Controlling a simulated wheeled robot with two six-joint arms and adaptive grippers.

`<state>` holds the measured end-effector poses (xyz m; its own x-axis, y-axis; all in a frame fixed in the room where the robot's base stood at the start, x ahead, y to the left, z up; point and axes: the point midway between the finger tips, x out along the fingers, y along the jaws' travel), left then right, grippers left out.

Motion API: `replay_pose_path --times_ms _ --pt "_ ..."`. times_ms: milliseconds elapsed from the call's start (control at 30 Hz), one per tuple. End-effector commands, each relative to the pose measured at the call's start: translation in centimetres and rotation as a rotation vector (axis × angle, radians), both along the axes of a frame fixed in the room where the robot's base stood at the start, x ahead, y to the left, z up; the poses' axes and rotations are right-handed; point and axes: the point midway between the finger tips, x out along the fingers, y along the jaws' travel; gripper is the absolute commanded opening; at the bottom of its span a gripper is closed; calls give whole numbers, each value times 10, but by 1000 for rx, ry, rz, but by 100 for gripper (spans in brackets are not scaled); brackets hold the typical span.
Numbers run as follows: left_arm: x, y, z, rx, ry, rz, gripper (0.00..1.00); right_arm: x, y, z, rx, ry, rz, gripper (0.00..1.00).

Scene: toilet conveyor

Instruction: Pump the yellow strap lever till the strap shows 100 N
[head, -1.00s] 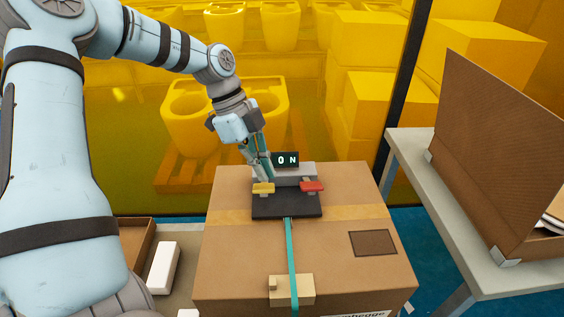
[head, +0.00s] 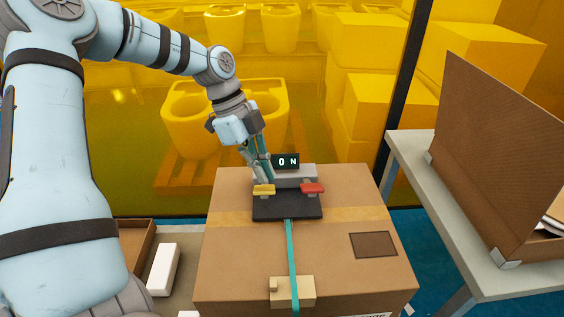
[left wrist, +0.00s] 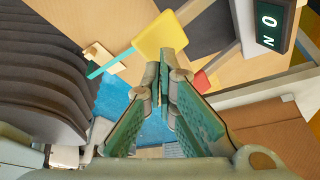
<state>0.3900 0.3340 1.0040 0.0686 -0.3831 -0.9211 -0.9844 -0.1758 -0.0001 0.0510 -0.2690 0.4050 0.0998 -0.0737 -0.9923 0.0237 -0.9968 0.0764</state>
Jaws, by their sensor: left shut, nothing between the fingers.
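The yellow lever (head: 264,190) sits on the left of the dark strap tensioner base (head: 288,208) on top of the cardboard box. A red lever (head: 312,188) sits on its right. The display (head: 286,161) behind them reads 0 N. A teal strap (head: 292,262) runs from the base down over the front of the box. My left gripper (head: 266,180) is shut and empty, with its tips just behind the yellow lever. In the left wrist view the yellow lever (left wrist: 160,36) lies just beyond the fingertips (left wrist: 168,68); whether they touch cannot be told. My right gripper is not in view.
The cardboard box (head: 225,265) has a tan corner block (head: 292,292) under the strap. A grey table (head: 450,225) with an open carton (head: 500,150) stands at right. White blocks lie at lower left. Yellow see-through panels stand behind.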

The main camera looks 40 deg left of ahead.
Motion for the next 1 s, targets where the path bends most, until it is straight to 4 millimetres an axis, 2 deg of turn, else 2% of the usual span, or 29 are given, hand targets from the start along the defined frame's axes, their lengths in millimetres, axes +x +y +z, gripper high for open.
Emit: replay_pose_path --times_ms 1000 --pt "0 0 -58 0 1 0 0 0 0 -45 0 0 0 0"
